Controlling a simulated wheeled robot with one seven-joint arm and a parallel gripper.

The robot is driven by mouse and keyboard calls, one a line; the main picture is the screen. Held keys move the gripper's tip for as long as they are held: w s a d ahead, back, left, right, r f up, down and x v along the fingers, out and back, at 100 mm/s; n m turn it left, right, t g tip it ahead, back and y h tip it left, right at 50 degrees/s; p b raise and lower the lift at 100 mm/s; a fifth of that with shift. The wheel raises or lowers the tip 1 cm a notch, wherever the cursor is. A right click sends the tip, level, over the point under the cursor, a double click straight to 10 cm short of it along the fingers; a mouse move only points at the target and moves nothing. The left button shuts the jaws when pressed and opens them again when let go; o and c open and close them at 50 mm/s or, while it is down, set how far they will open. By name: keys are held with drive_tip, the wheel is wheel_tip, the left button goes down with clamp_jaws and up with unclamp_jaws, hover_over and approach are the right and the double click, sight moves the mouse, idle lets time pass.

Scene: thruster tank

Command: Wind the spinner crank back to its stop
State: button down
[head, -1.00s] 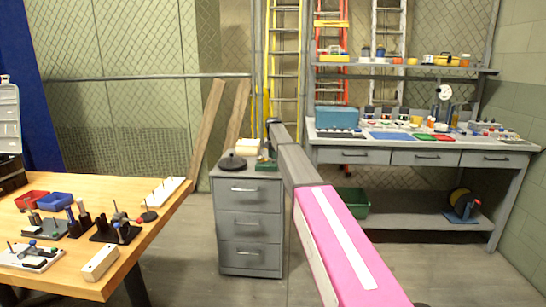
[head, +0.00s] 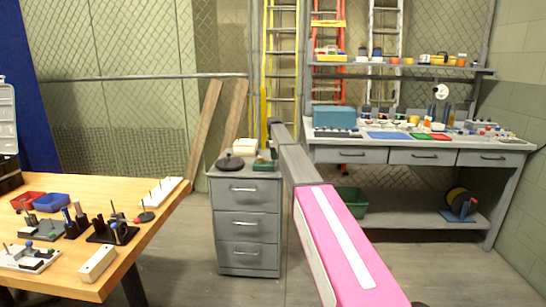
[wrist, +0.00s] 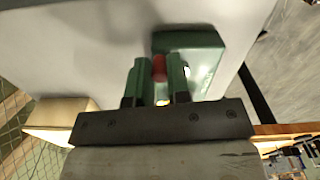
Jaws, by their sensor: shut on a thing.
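The spinner is a green block-shaped unit (wrist: 202,48) standing on the grey cabinet top in the wrist view. It also shows in the head view (head: 264,161), small and partly covered by my arm. The red crank knob (wrist: 158,68) sits between the two green fingers of my gripper (wrist: 157,62), which is shut on it. The crank's arm and its stop are hidden behind the fingers and body of my gripper, so I cannot tell the crank angle. In the head view my arm hides the gripper.
The spinner's drawer cabinet (head: 247,228) also carries a cream box (head: 245,146) and a dark round disc (head: 230,161). A wooden table (head: 160,215) with several small fixtures stands at left. A grey workbench (head: 418,142) stands at back right.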

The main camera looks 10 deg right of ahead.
sight(270, 165)
drive_tip(key=m, duration=0.2)
drive_tip(key=s+m, duration=0.1)
drive_tip(key=shift+d+m, duration=0.3)
drive_tip(key=shift+m, duration=0.1)
drive_tip(key=m, duration=0.1)
drive_tip(key=s+m, duration=0.1)
drive_tip(key=m, duration=0.1)
drive_tip(key=shift+d+m, duration=0.1)
drive_tip(key=shift+m, duration=0.2)
drive_tip(key=m, duration=0.3)
drive_tip(key=shift+s+m, duration=0.3)
drive_tip(key=shift+s, duration=0.1)
drive_tip(key=m, duration=0.2)
drive_tip(key=s+m, duration=0.1)
drive_tip(key=shift+a+m, duration=0.25)
drive_tip(key=shift+m, duration=0.05)
drive_tip(key=m, duration=0.3)
drive_tip(key=shift+s+a+m, duration=0.3)
drive_tip(key=m, duration=0.3)
drive_tip(key=shift+s+a+m, duration=0.25)
drive_tip(key=shift+a+m, duration=0.15)
drive_tip(key=m, duration=0.1)
drive_tip(key=a+m, duration=0.1)
drive_tip(key=m, duration=0.1)
drive_tip(key=shift+a+m, duration=0.2)
drive_tip(key=shift+m, duration=0.7)
drive_tip(key=shift+a+m, duration=0.15)
drive_tip(key=shift+m, duration=0.75)
